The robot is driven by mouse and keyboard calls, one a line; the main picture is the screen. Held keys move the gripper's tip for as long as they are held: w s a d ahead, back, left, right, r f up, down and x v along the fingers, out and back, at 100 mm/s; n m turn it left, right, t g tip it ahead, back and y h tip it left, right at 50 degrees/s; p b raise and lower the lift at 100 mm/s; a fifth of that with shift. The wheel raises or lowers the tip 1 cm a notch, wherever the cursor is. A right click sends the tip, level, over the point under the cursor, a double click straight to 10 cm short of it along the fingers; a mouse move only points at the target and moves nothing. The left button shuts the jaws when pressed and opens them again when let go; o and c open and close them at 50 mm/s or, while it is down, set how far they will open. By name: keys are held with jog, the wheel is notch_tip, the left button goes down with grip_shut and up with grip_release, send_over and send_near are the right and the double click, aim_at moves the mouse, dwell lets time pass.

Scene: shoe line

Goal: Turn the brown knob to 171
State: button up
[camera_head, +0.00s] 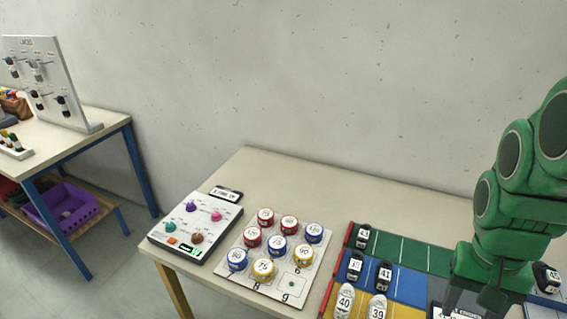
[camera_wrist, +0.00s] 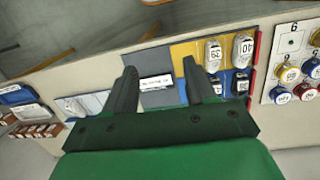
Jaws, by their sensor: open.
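The brown knob (camera_head: 197,237) sits at the front of a white control panel (camera_head: 170,243) at the left end of the table in the head view. Purple, pink and teal knobs, an orange button and a small green display share that panel. The display's number is too small to read. My gripper (camera_wrist: 160,72) is open and empty in the wrist view, above the shoe mat side of the table. In the head view my green arm is at the far right, well apart from the panel, and the fingertips are not clear. The panel is not seen in the wrist view.
A board of numbered round tins (camera_head: 300,275) stands right of the panel. Several small shoes (camera_head: 345,299) lie on a coloured lane mat (camera_head: 412,250). A black label (camera_head: 226,193) lies behind the panel. A second table (camera_head: 110,124) stands at left.

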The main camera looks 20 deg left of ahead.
jog(key=w+a+t, duration=0.1)
jog(key=w+a, duration=1.6)
jog(key=w, duration=0.1)
jog(key=w+a+f+n, duration=0.1)
jog(key=w+a+f, duration=0.1)
jog(key=a, duration=0.8)
jog(key=w+a+f, duration=0.2)
jog(key=a, duration=0.8)
jog(key=n+y, duration=0.1)
jog(key=n, duration=0.1)
send_over(196, 235)
notch_tip(196, 235, down, 11)
jog(key=shift+f, duration=4.05)
